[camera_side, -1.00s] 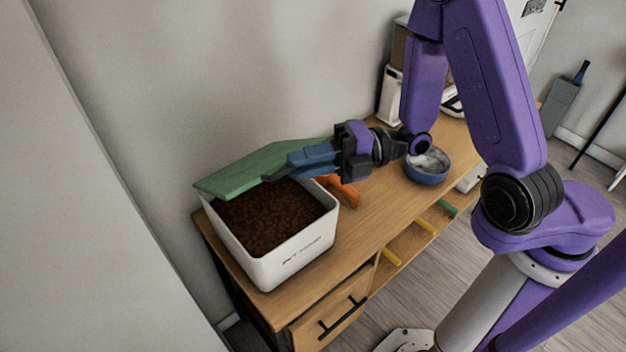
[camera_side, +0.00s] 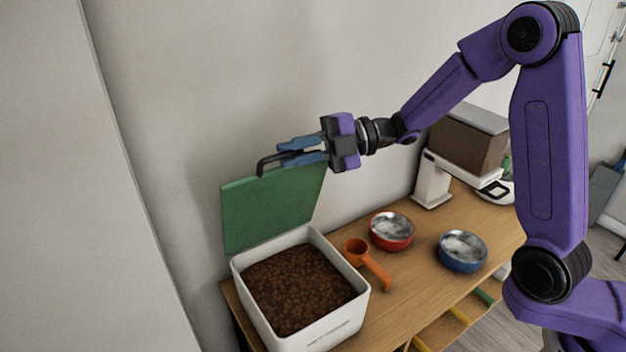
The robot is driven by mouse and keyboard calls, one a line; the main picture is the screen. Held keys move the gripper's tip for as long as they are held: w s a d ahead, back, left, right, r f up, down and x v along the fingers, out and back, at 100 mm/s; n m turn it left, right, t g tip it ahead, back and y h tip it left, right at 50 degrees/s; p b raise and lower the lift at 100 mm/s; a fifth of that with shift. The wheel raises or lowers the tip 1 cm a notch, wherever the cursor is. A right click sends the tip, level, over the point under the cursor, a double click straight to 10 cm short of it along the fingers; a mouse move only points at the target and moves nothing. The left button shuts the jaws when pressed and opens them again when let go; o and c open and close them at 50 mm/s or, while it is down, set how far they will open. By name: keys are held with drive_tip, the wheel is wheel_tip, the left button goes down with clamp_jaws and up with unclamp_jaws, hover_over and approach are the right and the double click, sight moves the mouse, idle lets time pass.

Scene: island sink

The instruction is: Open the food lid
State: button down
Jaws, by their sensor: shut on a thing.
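The white food container (camera_side: 345,325) stands at the left end of the wooden cabinet, full of brown kibble (camera_side: 300,288). Its green lid (camera_side: 270,208) stands nearly upright along the container's back edge, so the top is open. My gripper (camera_side: 285,158) is at the lid's upper edge, shut on the dark handle (camera_side: 263,165) there. The exact grip on the handle is partly hidden by the blue fingers.
An orange scoop (camera_side: 368,264) lies right of the container. A red bowl (camera_side: 391,231) and a blue bowl (camera_side: 462,251) stand further right. A white and brown dispenser (camera_side: 468,145) is at the back right. The wall is close behind the lid.

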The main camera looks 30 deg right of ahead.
drive_tip(key=w, duration=0.3)
drive_tip(key=w+r, duration=0.1)
drive_tip(key=w, duration=0.3)
drive_tip(key=w+r, duration=0.1)
drive_tip(key=w, duration=0.3)
drive_tip(key=c, duration=1.2)
unclamp_jaws()
drive_tip(key=shift+o, duration=0.2)
drive_tip(key=shift+f, duration=0.1)
drive_tip(key=v, duration=1.7)
drive_tip(key=shift+s+d, duration=0.2)
